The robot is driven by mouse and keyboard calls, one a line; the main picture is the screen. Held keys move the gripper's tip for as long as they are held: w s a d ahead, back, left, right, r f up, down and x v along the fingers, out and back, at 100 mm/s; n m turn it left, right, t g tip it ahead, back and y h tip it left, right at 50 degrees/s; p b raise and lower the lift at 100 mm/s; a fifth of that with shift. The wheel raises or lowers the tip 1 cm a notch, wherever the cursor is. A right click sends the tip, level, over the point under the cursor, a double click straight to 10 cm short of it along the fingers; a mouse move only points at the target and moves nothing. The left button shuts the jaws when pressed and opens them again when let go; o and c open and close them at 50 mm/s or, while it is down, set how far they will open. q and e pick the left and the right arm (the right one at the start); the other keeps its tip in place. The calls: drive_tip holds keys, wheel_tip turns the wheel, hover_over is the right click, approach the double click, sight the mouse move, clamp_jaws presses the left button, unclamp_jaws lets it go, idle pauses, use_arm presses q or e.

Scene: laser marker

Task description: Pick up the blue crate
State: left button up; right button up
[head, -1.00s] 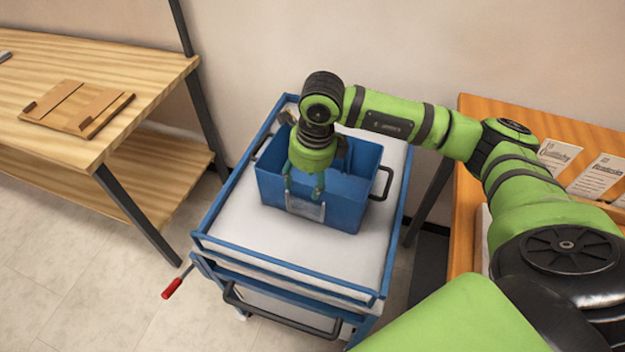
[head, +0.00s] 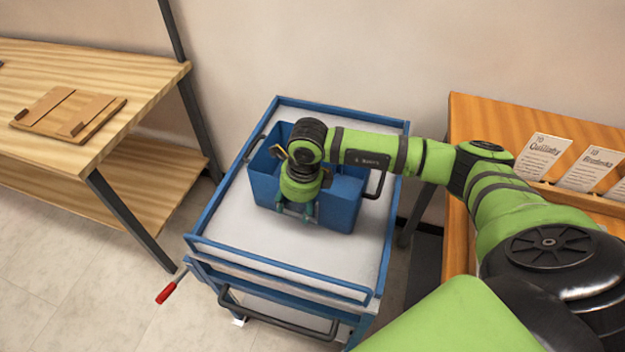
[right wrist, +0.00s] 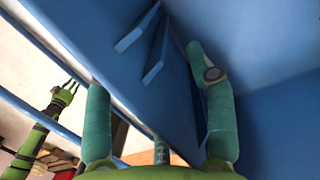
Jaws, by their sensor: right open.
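The blue crate (head: 342,205) stands upright on the white top of a blue cart, with a black handle at each end. My right gripper (head: 297,211) is low over the crate's near long side, fingers pointing down. In the right wrist view, the open fingers (right wrist: 150,75) straddle a blue crate wall (right wrist: 110,48), apart from each other. Whether either finger touches the wall, I cannot tell. My arm and gripper hide part of the crate's inside and near rim. My left gripper (right wrist: 68,92) shows in the right wrist view, empty, its fingers spread.
The cart (head: 230,250) has a raised blue rim and a black front handle. A wooden table (head: 130,105) with a flat wooden tray (head: 68,112) stands left. An orange wooden bench (head: 490,120) with paper cards (head: 540,155) stands right. White cart top is free in front of the crate.

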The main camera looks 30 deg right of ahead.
clamp_jaws()
drive_tip(key=shift+r, duration=0.1)
